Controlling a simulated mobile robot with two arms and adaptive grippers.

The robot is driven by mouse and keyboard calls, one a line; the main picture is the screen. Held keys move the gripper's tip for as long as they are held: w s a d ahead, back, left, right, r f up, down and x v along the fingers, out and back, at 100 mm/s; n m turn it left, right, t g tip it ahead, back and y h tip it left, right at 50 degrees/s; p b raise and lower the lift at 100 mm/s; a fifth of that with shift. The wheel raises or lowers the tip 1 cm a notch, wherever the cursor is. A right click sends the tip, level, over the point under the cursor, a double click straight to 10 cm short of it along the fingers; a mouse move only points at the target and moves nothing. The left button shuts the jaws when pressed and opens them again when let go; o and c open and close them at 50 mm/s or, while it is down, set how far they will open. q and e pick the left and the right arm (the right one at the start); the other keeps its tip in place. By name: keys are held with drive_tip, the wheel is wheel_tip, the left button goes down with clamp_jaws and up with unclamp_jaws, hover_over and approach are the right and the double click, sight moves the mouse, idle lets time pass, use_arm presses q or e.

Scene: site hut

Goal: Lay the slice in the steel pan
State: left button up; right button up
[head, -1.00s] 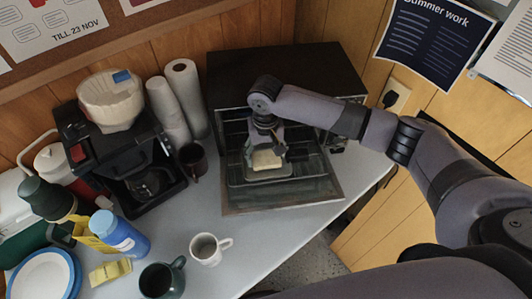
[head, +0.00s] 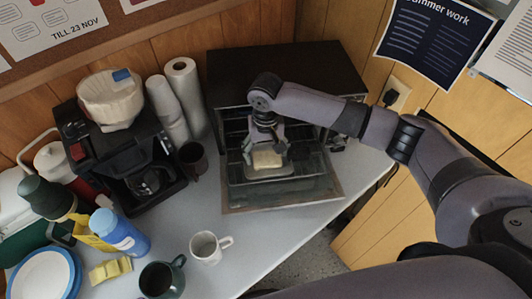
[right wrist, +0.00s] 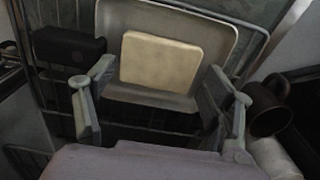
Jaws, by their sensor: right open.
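The slice (head: 267,160), a pale square piece, lies flat in the steel pan (head: 287,171), inside its rim. The slice (right wrist: 160,60) and the pan (right wrist: 215,25) also show in the right wrist view. The pan sits at the mouth of the toaster oven. My right gripper (head: 265,151) is just above the slice, pointing down. In the right wrist view its fingers are spread wide, clear of the slice's sides, with nothing between them. My left gripper is not in view.
The black toaster oven (head: 290,68) has its door (head: 320,195) folded down towards the counter's front edge. A dark mug (head: 193,160), paper rolls (head: 183,85) and a coffee maker (head: 85,140) stand left of it. A white mug (head: 207,248) stands in front.

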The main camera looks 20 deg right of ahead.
sight(266, 157)
wheel_tip(266, 157, up, 11)
drive_tip(key=b, duration=0.1)
idle(0.7)
